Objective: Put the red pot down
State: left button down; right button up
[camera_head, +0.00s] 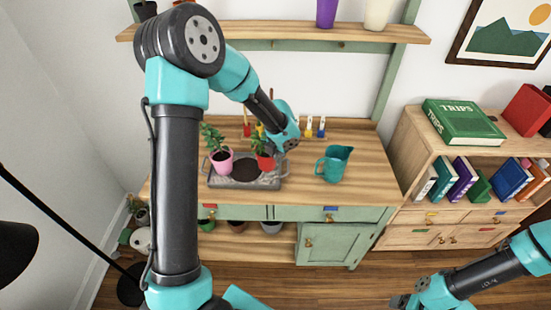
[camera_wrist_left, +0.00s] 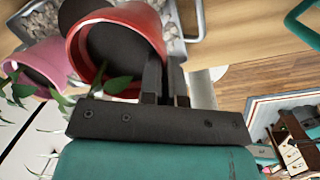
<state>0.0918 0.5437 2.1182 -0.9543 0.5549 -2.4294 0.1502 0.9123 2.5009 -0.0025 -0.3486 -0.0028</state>
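The red pot (camera_head: 265,161) with a leafy green plant is at the right end of the grey tray (camera_head: 217,184). I cannot tell whether its base touches the tray. My left gripper (camera_head: 276,149) is at its upper right side. In the left wrist view the red pot (camera_wrist_left: 78,58) looks tilted, and the left gripper's fingers (camera_wrist_left: 165,78) are close together with the pot's rim between them. My right gripper (camera_head: 402,302) is low at the bottom right, empty as far as it shows; its fingers are too small to read.
A pink pot (camera_head: 221,164) with a plant stands at the tray's left end, with a dark soil patch (camera_head: 240,171) between the pots. A teal pitcher (camera_head: 334,166) stands to the right. Small coloured-handled tools stand behind. The wooden bench top (camera_head: 370,180) is clear at the right.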

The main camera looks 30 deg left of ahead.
pick_arm(q)
jog(key=shift+f, duration=1.2)
jog(key=shift+f, duration=0.1)
jog(key=c, duration=1.3)
grip_release()
jog(key=shift+c, duration=0.2)
notch_tip(320, 180, up, 12)
jog(key=s+d, duration=0.1)
jog(key=shift+d, duration=0.15)
